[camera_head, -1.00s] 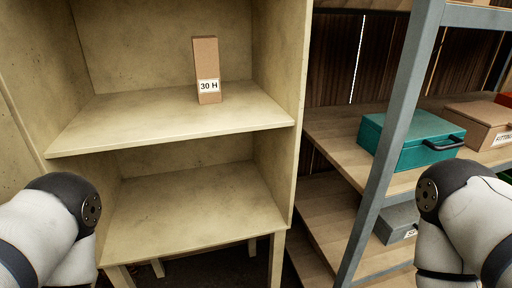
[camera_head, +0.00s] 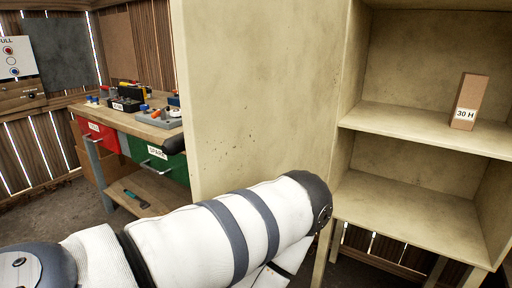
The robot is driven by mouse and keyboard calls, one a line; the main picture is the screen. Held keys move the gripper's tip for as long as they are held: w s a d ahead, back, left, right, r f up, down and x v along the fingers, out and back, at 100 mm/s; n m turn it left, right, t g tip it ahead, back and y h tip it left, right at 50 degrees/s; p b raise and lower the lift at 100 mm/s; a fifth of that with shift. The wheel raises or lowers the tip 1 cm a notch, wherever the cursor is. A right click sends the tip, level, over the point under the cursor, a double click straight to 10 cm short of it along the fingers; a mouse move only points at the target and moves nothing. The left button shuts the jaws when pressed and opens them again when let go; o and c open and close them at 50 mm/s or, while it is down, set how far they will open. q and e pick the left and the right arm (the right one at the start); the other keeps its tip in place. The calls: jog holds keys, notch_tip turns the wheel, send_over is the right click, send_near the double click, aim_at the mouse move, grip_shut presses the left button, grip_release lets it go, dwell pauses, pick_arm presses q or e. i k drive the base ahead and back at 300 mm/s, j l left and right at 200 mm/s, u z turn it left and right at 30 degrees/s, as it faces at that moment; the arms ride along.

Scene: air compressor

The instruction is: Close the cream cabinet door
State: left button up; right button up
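The cream cabinet (camera_head: 425,120) stands open on the right, with its shelves showing. Its cream door (camera_head: 255,95) is swung wide open and fills the middle of the view, with small dark specks on its face. A brown box marked "30 H" (camera_head: 470,100) stands upright on the upper shelf. My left arm reaches in from the lower left across the lower part of the door. I cannot tell whether the arm touches the door. Neither gripper shows in the view.
A workbench (camera_head: 150,130) with a red drawer (camera_head: 100,136), a green drawer (camera_head: 160,160) and tools on top stands left of the door. A teal-handled tool (camera_head: 136,198) lies on its lower shelf. Floor (camera_head: 60,220) is bare at the left.

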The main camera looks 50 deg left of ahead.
aim_at(258, 81)
jog(key=k+j, duration=0.55)
jog(key=j, duration=0.7)
jog(key=i+j, duration=0.1)
jog(key=j, duration=0.6)
